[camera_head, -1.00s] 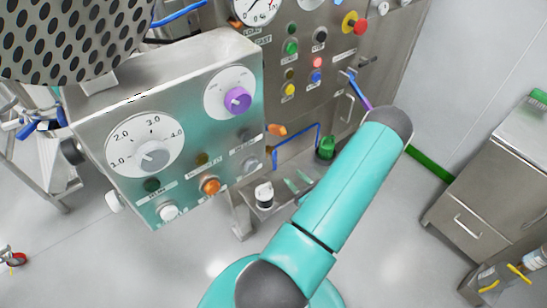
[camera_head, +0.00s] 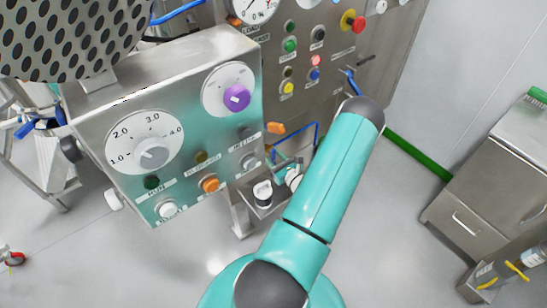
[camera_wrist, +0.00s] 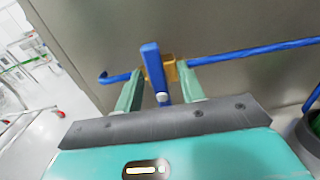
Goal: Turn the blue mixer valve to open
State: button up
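The blue valve lever (camera_wrist: 152,66) shows in the wrist view as a flat blue bar. It stands near upright in the picture, across a brass-coloured valve body (camera_wrist: 171,70) on a blue pipe (camera_wrist: 250,52). My gripper (camera_wrist: 161,73) is open, with one pale green finger on each side of the lever. Gaps show between the lever and both fingers. In the head view the blue pipe (camera_head: 316,135) shows in part. My arm hides much of that area there, and I cannot make out the lever.
A steel control box (camera_head: 190,120) with dials and knobs stands left of my arm. A button panel (camera_head: 330,50) is behind it. A steel cabinet (camera_head: 485,190) stands at the right, with open floor between it and my arm. A steel wall (camera_wrist: 230,25) lies behind the pipe.

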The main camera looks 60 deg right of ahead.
grip_shut()
jog(key=shift+n, duration=0.4)
jog(key=n, duration=0.3)
jog(key=shift+w+a+n, duration=0.1)
jog(key=shift+a+n, duration=0.15)
jog(key=shift+n, duration=0.05)
jog(key=n, duration=0.4)
jog(key=shift+a+f+n, duration=0.15)
jog(key=shift+f+n, duration=0.05)
jog(key=shift+n, duration=0.1)
jog(key=shift+a+f+n, duration=0.1)
jog(key=shift+f+n, duration=0.1)
jog(key=shift+n, duration=2.05)
jog(key=shift+f+n, duration=0.15)
jog(key=shift+n, duration=2.1)
